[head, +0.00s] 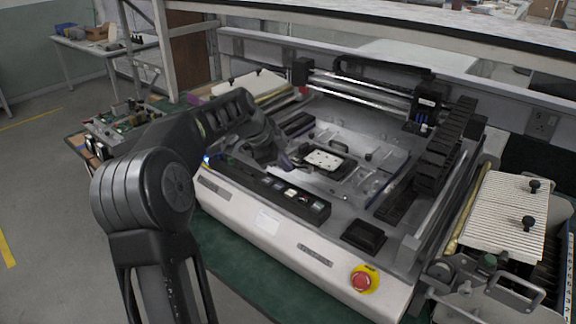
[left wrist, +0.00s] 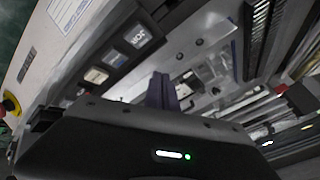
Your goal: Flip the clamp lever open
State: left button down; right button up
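A pale plate (head: 324,159) sits in a dark clamp fixture (head: 345,170) in the middle of the machine bed, in the head view. A small dark bar (head: 339,147) lies at the fixture's far edge; I cannot tell whether it is the clamp lever. My left gripper (head: 286,162) is just left of the fixture, low over the bed, apart from the plate. In the left wrist view its dark fingers (left wrist: 163,91) stand close together with nothing seen between them. My right gripper is not in view.
A row of buttons (head: 290,193) runs along the machine's front edge, close below my left arm. A red emergency stop (head: 362,281) is at the front right. A dark rail (head: 445,145) bounds the bed's right, and a gantry (head: 360,92) its back.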

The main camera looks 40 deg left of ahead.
pick_arm(q)
jog(key=w+a+m+h, duration=0.1)
jog(key=m, duration=0.2)
jog(key=shift+w+a+h, duration=0.15)
jog(key=shift+h, duration=0.15)
jog(key=shift+w+a+p, duration=0.5)
jog(key=shift+w+p, duration=0.05)
jog(key=shift+w, duration=0.2)
